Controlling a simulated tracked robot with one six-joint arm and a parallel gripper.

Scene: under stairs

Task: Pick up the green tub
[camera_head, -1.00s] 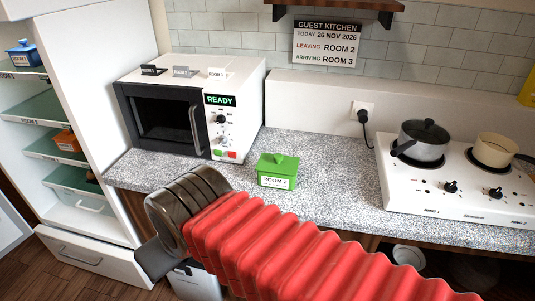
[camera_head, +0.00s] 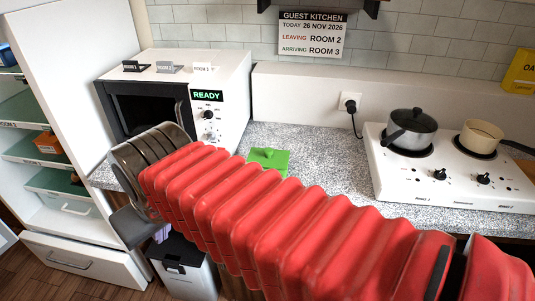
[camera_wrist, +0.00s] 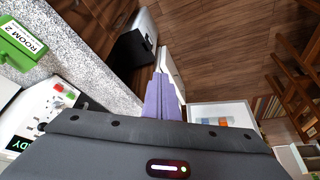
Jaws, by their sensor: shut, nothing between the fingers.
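The green tub (camera_head: 268,158) stands on the speckled counter to the right of the microwave. In the head view my red-sleeved arm hides its lower part, so mostly the lid shows. In the wrist view the tub (camera_wrist: 20,45) is at the upper left, with a white label reading ROOM 2. My gripper (camera_wrist: 164,98) shows purple fingers, closed together and empty. In the head view a bit of the gripper (camera_head: 162,233) shows below the wrist, in front of the counter's edge. It is apart from the tub.
The white microwave (camera_head: 175,95) reads READY. A white hob (camera_head: 455,185) with a grey pot (camera_head: 411,132) and a cream pan (camera_head: 481,137) stands at the right. A tall open fridge (camera_head: 75,130) is at the left. A bin (camera_head: 185,268) stands below the counter. Bare counter (camera_head: 320,150) lies right of the tub.

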